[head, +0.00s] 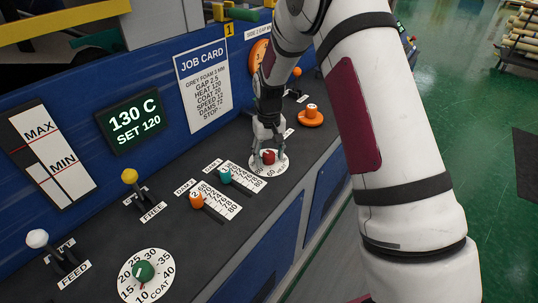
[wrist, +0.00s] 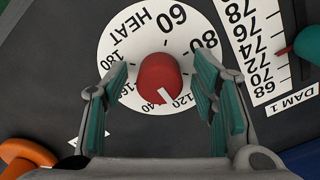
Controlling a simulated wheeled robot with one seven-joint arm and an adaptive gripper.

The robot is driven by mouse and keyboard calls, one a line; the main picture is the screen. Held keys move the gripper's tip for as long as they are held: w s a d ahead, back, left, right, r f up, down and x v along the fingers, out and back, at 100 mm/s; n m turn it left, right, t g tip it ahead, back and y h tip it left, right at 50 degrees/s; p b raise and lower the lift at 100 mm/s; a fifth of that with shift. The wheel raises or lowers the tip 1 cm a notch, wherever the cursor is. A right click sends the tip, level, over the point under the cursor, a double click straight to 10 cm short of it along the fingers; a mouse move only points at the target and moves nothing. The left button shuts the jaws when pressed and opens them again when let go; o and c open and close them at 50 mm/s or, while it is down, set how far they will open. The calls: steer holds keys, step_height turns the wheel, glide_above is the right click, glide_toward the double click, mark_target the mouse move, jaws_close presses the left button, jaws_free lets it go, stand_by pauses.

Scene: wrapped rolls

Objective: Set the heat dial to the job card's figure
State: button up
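The red heat dial (wrist: 158,78) sits on a round white scale plate marked HEAT (wrist: 118,45). In the wrist view its white pointer mark points toward the 120 label. My gripper (wrist: 161,85) is open over it, one teal-padded finger on each side, with gaps between pads and knob. In the head view the dial (head: 268,157) is partly hidden by my gripper (head: 267,150). The job card (head: 203,88) on the blue panel reads HEAT 120. The green display (head: 134,122) reads 130 C, SET 120.
Teal (head: 224,176) and orange (head: 196,200) dam sliders stand beside the dial. An orange knob (head: 310,117) is behind it. Yellow-topped (head: 129,177) and white-topped (head: 38,240) levers and the green coat dial (head: 144,271) are nearer on the dark console.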

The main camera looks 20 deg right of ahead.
mark_target(269, 154)
steer(key=shift+r, duration=0.1)
step_height(269, 154, up, 12)
stand_by(0.5)
steer(key=s+r+t, duration=0.3)
steer(key=s+r, duration=1.2)
steer(key=s+r+t, duration=0.1)
steer(key=s+t, duration=0.1)
steer(key=s, duration=1.6)
steer(key=shift+s+d+r, duration=0.15)
steer(key=shift+s, duration=0.1)
